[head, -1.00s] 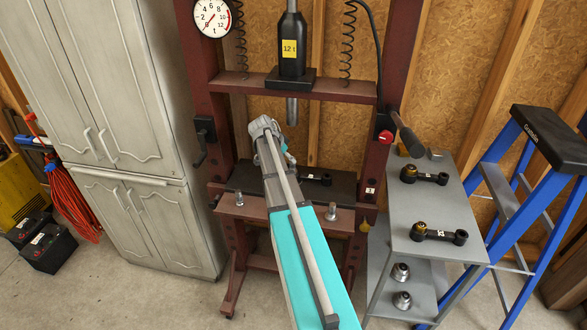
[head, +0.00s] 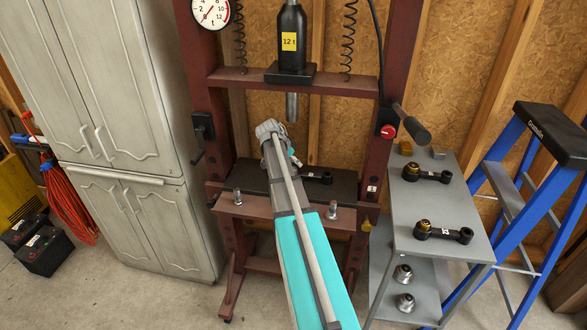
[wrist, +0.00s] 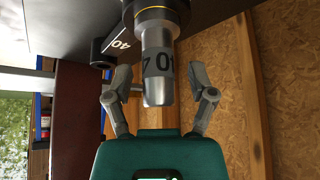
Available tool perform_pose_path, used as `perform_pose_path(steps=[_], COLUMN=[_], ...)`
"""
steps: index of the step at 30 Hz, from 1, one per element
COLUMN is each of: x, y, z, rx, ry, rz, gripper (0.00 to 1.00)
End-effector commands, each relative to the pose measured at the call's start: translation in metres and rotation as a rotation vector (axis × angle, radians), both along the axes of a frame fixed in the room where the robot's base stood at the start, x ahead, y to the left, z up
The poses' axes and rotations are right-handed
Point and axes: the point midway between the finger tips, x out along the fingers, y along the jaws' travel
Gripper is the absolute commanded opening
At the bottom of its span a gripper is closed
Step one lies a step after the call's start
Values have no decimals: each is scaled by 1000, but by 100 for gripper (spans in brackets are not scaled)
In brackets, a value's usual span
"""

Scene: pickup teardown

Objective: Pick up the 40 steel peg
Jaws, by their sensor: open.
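The steel peg (wrist: 158,78) shows in the wrist view as a bright cylinder with dark markings, partly readable. Its far end meets a dark ring with a yellow band, at the eye of a black link arm (wrist: 122,42) marked 40. My gripper (wrist: 158,92) is open, with one finger on each side of the peg and a gap to each. In the head view my gripper (head: 272,130) is over the press bed, its fingertips hidden. The link arm (head: 318,177) lies on the bed there; the peg is hidden behind my arm.
The press ram (head: 292,107) hangs just right of my gripper, between the red press posts (head: 388,75). Two bolts, including one (head: 333,210), stand at the bed's front. A grey cart (head: 450,205) on the right holds link arms and steel pieces. A blue ladder (head: 500,180) stands beyond.

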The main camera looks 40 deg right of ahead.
Motion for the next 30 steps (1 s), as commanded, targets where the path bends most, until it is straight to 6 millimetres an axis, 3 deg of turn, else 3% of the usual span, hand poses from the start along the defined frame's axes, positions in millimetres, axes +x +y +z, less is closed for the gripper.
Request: perform_pose_path(steps=[20, 30], x=[0, 0], y=[-1, -1], z=[-2, -2], rx=[0, 0], ry=[0, 0], rz=[0, 0], gripper=[72, 9])
